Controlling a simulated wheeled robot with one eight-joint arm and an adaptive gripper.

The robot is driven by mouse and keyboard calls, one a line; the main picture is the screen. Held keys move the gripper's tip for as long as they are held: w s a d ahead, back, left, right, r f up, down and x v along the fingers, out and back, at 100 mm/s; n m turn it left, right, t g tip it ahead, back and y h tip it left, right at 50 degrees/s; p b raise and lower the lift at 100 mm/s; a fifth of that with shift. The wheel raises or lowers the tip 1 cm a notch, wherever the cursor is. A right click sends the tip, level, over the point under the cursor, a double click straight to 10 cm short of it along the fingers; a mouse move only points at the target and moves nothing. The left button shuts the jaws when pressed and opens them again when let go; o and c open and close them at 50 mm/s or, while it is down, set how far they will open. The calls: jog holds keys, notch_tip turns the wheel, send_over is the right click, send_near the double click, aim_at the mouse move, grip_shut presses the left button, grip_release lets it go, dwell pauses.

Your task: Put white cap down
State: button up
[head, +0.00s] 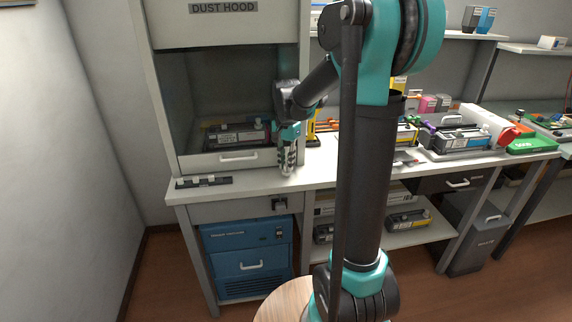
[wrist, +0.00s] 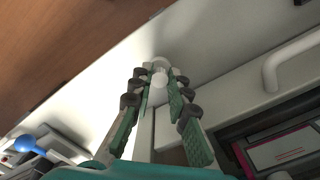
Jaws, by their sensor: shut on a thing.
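My gripper (head: 288,163) points down over the front of the white bench, just right of the dust hood's opening. In the wrist view my gripper (wrist: 157,85) has its green-padded fingers closed on a small white cap (wrist: 158,78) at the fingertips. The cap is close above the pale bench surface; I cannot tell whether it touches. In the head view the cap is too small to make out clearly. A toner cartridge (head: 236,134) lies inside the hood; its magenta-edged label (wrist: 280,150) shows in the wrist view.
A dark strip with pale pieces (head: 203,181) lies at the bench's front left. The hood's white front panel has a handle (head: 238,157), close beside my gripper. More cartridges (head: 460,138) stand to the right. A blue vacuum (head: 247,258) is below the bench.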

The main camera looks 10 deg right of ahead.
aim_at(286, 165)
jog(key=shift+w+f, duration=0.2)
jog(key=shift+f, duration=0.25)
jog(key=o, duration=0.7)
jog(key=shift+f, duration=0.15)
jog(key=shift+o, duration=0.2)
notch_tip(286, 165, up, 12)
jog(key=s+d+f+n+t, duration=0.2)
jog(key=s+f+n, duration=0.2)
jog(key=s+f, duration=0.6)
jog(key=s+d+f+n+t, duration=0.2)
jog(key=s+f+n, duration=0.3)
jog(key=s+f, duration=0.5)
jog(key=shift+s, duration=1)
jog(key=shift+d, duration=0.1)
